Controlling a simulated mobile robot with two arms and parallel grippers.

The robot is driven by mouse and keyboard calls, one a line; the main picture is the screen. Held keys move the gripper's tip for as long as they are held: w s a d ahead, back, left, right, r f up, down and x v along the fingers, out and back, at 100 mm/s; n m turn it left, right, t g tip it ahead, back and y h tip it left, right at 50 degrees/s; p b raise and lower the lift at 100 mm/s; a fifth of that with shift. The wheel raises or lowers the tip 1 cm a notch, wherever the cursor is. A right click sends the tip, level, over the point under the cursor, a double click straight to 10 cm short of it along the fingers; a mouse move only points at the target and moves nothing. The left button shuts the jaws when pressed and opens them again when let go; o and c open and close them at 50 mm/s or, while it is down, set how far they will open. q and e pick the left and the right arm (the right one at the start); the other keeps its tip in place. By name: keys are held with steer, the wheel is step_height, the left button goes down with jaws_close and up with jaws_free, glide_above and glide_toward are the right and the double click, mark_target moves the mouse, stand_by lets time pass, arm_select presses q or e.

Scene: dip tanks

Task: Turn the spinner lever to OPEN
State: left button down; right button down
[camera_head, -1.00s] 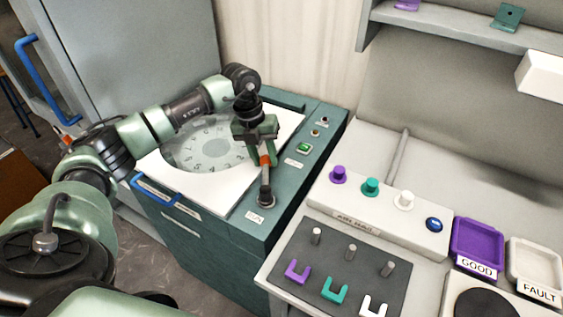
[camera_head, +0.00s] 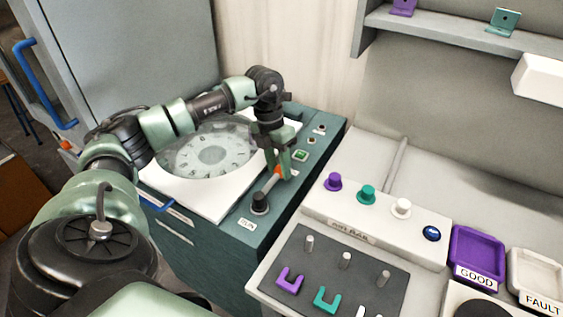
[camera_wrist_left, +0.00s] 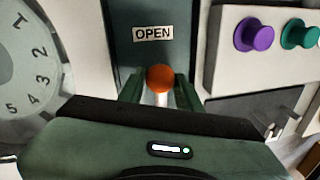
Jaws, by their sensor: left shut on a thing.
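The spinner lever has a dark pivot (camera_head: 260,202), a grey rod and an orange knob (camera_head: 279,172). It stands on the green spinner cabinet (camera_head: 225,252), and its rod leans up and to the right from the pivot. My left gripper (camera_head: 281,168) is shut on the lever at its knob. In the left wrist view the orange knob (camera_wrist_left: 160,77) sits between the two green fingers, and the OPEN label (camera_wrist_left: 153,33) lies just beyond it. A RUN label (camera_head: 246,224) is near the pivot. My right gripper is not in view.
The spinner's round numbered window (camera_head: 210,150) is left of the lever. To the right, a bench carries an air rail with coloured knobs (camera_head: 334,181), purple and white trays, and a dark peg mat.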

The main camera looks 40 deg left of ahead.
arm_select(q)
steer(key=shift+r, duration=0.1)
steer(key=c, duration=1)
jaws_free()
steer(key=shift+d, duration=0.15)
steer(key=r, duration=0.2)
steer(key=a+r+b, duration=0.1)
steer(key=r, duration=0.4)
steer(key=shift+a+r, duration=0.3)
steer(key=shift+r, duration=0.05)
